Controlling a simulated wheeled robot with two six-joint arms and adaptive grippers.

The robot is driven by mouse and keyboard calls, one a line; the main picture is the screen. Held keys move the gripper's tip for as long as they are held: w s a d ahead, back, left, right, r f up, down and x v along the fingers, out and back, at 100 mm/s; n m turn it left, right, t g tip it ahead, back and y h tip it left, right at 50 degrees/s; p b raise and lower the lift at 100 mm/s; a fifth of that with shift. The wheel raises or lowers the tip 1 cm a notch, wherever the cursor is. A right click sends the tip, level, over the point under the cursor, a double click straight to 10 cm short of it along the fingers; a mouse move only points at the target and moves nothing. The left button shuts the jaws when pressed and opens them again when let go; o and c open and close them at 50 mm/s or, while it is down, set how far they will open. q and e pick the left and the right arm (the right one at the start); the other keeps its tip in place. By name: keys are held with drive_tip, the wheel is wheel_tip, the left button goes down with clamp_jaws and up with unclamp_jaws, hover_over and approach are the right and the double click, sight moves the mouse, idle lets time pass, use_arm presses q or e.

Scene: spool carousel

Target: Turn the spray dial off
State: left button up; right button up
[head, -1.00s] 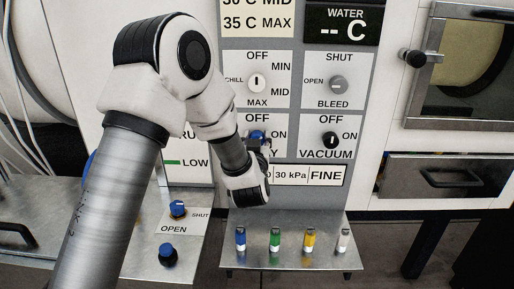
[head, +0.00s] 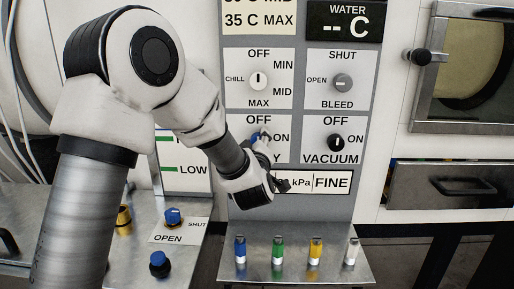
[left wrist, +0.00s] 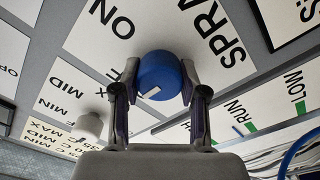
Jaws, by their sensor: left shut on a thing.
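The spray dial (left wrist: 158,78) is a blue round knob with a white pointer mark, on a white plate lettered ON and SPRAY. In the left wrist view the mark points to the lower left. My left gripper (left wrist: 158,88) is shut on the knob, one finger on each side. In the head view the dial (head: 254,137) is mostly hidden behind my left gripper (head: 261,143), below OFF and beside ON. Where its pointer stands cannot be read there. My right gripper is not in view.
Around it are the chill dial (head: 258,80), the grey bleed dial (head: 343,82) and the black vacuum dial (head: 336,142). Below, a metal shelf (head: 300,272) holds several coloured vials. A blue open/shut knob (head: 173,216) sits at lower left. A drawer (head: 450,186) is at right.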

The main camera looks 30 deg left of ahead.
use_arm(q)
drive_tip(key=shift+r, duration=0.2)
idle(0.3)
drive_tip(key=o, duration=1.1)
drive_tip(key=shift+w+f, duration=0.1)
drive_tip(key=shift+o, duration=0.2)
drive_tip(key=shift+f, duration=0.1)
drive_tip(key=v, duration=1.1)
drive_tip(key=shift+s+d, duration=0.3)
drive_tip(key=shift+s, duration=0.05)
